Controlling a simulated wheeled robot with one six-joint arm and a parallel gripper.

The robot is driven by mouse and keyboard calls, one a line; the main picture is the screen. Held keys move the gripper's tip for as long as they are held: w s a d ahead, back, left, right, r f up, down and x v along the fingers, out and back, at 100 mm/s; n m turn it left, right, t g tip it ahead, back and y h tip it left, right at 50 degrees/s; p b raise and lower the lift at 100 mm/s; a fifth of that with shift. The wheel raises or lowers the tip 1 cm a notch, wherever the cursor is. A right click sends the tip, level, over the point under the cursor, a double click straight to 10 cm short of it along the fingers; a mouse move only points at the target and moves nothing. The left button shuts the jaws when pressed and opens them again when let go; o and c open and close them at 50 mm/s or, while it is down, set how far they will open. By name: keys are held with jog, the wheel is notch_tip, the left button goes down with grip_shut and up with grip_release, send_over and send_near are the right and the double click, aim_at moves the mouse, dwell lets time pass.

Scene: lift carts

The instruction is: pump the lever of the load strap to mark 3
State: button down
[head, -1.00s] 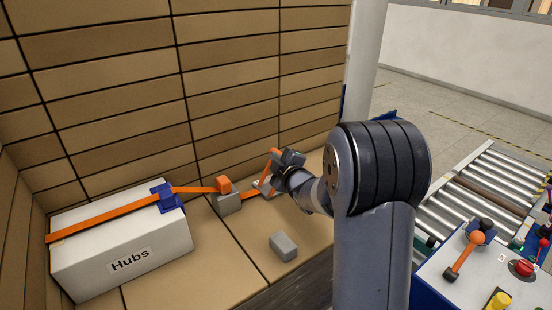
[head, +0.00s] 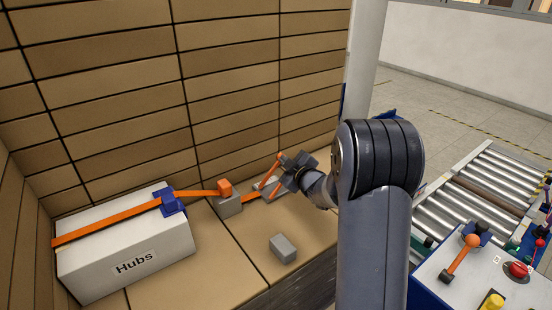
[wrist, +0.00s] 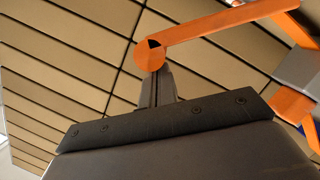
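The load strap (head: 120,221) is an orange band over the white box labelled Hubs (head: 125,262). It runs over a blue corner piece (head: 170,201) to a grey block with an orange top (head: 228,203), then on to the right. The orange lever (head: 272,172) stands tilted beside my gripper (head: 279,174). In the wrist view the lever (wrist: 215,27) reaches from the upper right to a round end with a black wedge, right at my gripper's tip (wrist: 157,75). Contact seems likely, but the finger gap is hidden. I cannot read any marks.
A small grey block (head: 283,248) lies on the cartons in front of my arm. A wall of stacked cartons (head: 230,90) rises close behind the strap. At right are a roller conveyor (head: 480,195) and a control panel with an orange-knobbed lever (head: 460,257) and red button (head: 519,270).

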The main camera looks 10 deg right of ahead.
jog(key=d+f+m+p, duration=0.1)
jog(key=w+d+f+m, duration=0.1)
jog(key=d+f+m+g+y+p, duration=0.1)
jog(key=d, duration=0.1)
jog(key=shift+w+f+m+p, duration=0.2)
jog(key=shift+w+m+p, duration=0.1)
jog(key=shift+m+p, duration=0.1)
jog(key=shift+d+f, duration=0.15)
jog(key=shift+f, duration=0.1)
jog(key=shift+w+d+f+b, duration=0.2)
jog(key=shift+d+f+b, duration=0.1)
jog(key=shift+f, duration=0.2)
